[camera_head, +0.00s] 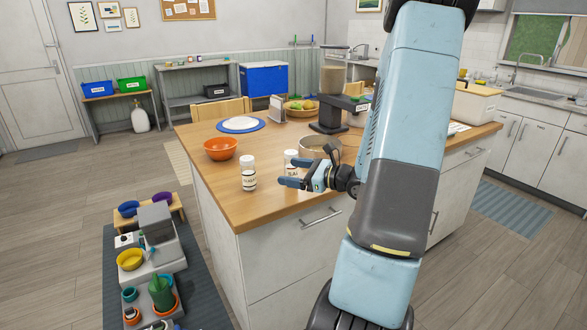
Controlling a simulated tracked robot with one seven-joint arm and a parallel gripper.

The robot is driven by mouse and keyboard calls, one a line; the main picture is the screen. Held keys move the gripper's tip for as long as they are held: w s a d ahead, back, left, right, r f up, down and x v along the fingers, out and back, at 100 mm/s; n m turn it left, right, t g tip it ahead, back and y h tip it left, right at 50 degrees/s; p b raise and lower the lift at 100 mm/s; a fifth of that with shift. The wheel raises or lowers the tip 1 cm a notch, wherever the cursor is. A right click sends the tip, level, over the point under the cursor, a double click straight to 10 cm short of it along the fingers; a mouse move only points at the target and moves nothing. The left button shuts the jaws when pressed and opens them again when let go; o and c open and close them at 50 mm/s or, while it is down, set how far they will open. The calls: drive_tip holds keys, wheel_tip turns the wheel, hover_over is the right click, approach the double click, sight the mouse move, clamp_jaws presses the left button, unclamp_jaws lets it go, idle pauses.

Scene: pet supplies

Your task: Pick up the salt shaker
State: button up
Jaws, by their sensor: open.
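Two white-capped shakers with labels stand upright near the front of the wooden counter. The left shaker (248,174) is fully in view. The right shaker (291,157) is partly hidden by my gripper. The labels are too small to read surely, so I cannot tell which is the salt shaker. My gripper (286,173) has blue fingers, is open, and points left, with its fingers at the right shaker. Whether they touch it or how far around it they are is unclear. The left shaker stands apart, to the left of the fingertips.
An orange bowl (221,148) sits behind the left shaker. A round clear container (318,143) stands behind my gripper, near a dark scale-like device (333,116). A white plate (240,124) lies on a blue mat. The counter's front left corner is clear.

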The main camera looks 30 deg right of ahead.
sight(287, 161)
drive_tip(key=d+f+m+t+h, duration=0.1)
drive_tip(key=d+m, duration=0.1)
drive_tip(key=d+f+m+t+h, duration=0.1)
drive_tip(key=d, duration=0.2)
drive_tip(key=d+f+m+t+h, duration=0.1)
drive_tip(key=d+m, duration=0.1)
drive_tip(key=d, duration=0.1)
drive_tip(key=shift+d+f+m+h, duration=0.1)
drive_tip(key=shift+f+m+h, duration=0.2)
drive_tip(key=shift+h, duration=0.1)
drive_tip(key=shift+w+d, duration=0.15)
drive_tip(key=shift+w, duration=0.05)
drive_tip(key=x, duration=1.3)
drive_tip(key=shift+w+d, duration=0.15)
drive_tip(key=shift+w, duration=0.15)
drive_tip(key=c, duration=1.2)
drive_tip(key=shift+o, duration=0.2)
